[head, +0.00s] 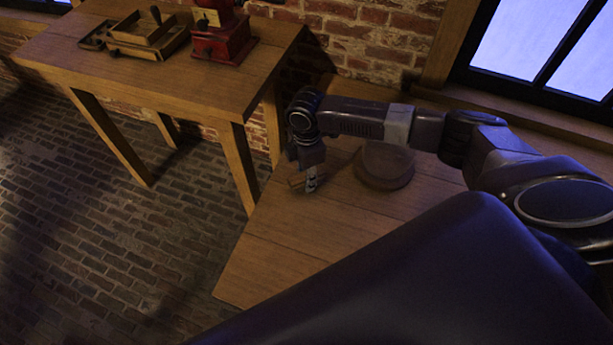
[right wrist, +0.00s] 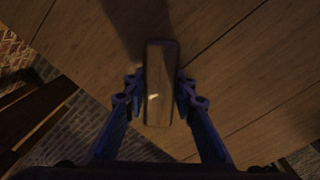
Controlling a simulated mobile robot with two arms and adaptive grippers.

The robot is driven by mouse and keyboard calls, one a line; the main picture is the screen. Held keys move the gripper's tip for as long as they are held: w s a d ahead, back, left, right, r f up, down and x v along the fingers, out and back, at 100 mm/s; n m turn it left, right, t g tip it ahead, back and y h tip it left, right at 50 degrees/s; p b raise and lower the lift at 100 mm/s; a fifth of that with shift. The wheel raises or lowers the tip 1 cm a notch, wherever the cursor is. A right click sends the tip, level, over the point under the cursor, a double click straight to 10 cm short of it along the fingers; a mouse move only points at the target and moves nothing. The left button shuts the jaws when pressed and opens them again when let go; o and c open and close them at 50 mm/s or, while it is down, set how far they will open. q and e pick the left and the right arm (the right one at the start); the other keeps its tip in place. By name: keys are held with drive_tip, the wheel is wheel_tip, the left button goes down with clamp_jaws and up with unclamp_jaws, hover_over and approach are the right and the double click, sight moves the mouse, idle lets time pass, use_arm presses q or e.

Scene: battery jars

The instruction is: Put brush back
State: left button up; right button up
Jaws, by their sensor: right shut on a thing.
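My right gripper (head: 311,180) is low over the near wooden table, fingers pointing down. It is shut on a narrow brown wooden piece, which looks like the brush (head: 296,181). In the right wrist view the brush (right wrist: 160,85) sits between the two fingers of my right gripper (right wrist: 157,98), its long side running away from the wrist. Its bristles cannot be made out. Whether it touches the table is hard to tell. My left gripper is not in view.
The other table (head: 190,85), at left, holds a red grinder (head: 222,38) and a wooden tray (head: 145,45). The near table's front left is clear.

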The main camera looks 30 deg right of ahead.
drive_tip(key=shift+f, duration=0.15)
drive_tip(key=o, duration=1.1)
wheel_tip(320, 180, up, 12)
drive_tip(key=b, duration=0.1)
